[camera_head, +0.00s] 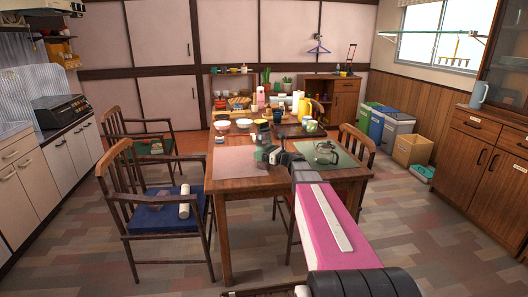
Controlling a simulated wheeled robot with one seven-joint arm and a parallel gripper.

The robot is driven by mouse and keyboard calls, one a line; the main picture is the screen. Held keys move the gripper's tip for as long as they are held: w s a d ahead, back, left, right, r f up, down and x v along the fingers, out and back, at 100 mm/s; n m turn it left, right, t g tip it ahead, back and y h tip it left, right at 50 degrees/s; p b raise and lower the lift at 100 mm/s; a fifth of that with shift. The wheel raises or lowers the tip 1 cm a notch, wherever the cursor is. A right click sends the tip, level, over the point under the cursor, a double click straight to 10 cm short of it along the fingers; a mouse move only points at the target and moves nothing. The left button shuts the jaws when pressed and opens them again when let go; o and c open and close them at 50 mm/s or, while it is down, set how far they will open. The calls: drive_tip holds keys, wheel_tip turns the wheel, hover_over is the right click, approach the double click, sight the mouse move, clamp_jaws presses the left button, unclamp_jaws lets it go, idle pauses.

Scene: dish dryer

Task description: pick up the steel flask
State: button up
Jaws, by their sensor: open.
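I cannot pick out a steel flask with certainty. A pale, narrow cylinder (184,203) is on the blue cushion (150,216) of the near left chair; its material is too small to tell. My gripper (264,146) is over the near part of the wooden table, at the end of my pink-covered arm. It is open, and I see nothing held in it. It is up and to the right of the cylinder, well apart from it. The gripper and arm hide part of the table top.
The dining table (238,190) bears a pink mat (232,163), a green mat (346,172) with a glass pot (326,152), and several bowls and bottles at the back. Chairs flank the table. Bins (396,133) stand along the right wall. Floor at front left is clear.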

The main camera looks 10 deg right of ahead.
sight(264, 145)
drive_tip(key=c, duration=1.4)
drive_tip(key=shift+r, duration=0.3)
drive_tip(key=shift+r, duration=1.45)
drive_tip(key=shift+s+a+r, duration=1)
drive_tip(key=shift+a+r, duration=0.25)
drive_tip(key=shift+a, duration=0.4)
drive_tip(key=shift+s+a+r, duration=0.95)
drive_tip(key=shift+a+r, duration=0.3)
drive_tip(key=shift+a, duration=0.4)
drive_tip(key=shift+s+a+r, duration=1)
drive_tip(key=shift+a+r, duration=0.25)
drive_tip(key=shift+a, duration=0.4)
